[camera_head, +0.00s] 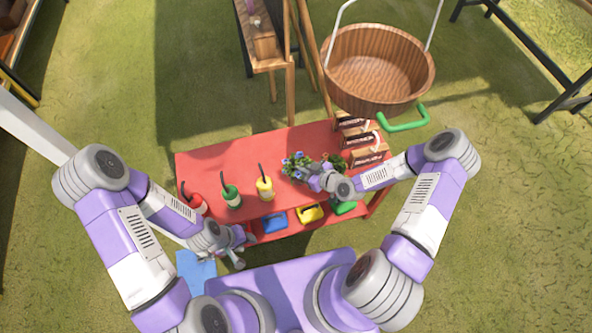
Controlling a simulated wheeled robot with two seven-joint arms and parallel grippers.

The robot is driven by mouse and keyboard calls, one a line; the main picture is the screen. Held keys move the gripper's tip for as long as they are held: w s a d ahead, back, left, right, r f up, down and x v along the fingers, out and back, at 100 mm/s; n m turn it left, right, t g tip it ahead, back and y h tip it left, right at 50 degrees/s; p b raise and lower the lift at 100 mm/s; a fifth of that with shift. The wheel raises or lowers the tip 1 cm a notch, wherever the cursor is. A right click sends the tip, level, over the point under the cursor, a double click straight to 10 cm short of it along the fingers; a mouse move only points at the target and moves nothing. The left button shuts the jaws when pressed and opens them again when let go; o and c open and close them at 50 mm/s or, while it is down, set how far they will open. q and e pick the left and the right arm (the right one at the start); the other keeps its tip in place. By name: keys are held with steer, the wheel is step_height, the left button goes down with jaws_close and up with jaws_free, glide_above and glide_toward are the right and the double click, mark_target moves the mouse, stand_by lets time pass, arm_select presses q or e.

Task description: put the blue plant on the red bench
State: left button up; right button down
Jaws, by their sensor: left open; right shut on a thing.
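The red bench (228,160) stands in front of me. The blue plant (295,165), green leaves with small blue blooms, shows over the bench top right of its middle. My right gripper (312,173) is shut on it from the right. I cannot tell whether the plant touches the bench top; its base is hidden by leaves and gripper. My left gripper (238,258) is open and empty, low in front of the bench's left part.
Wooden boxes (370,154) and another plant (338,160) are at the right. Blue (274,222) and yellow (310,213) bins sit below. A wooden basket (375,100) is behind. The bench's back left is clear.

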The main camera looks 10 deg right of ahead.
steer(key=shift+f+b, duration=0.75)
steer(key=shift+f, duration=2.45)
steer(key=shift+f, duration=0.2)
steer(key=c, duration=1.3)
jaws_free()
steer(key=shift+o, duration=0.2)
steer(key=shift+r, duration=0.15)
steer(key=p+v, duration=0.2)
steer(key=v, duration=1)
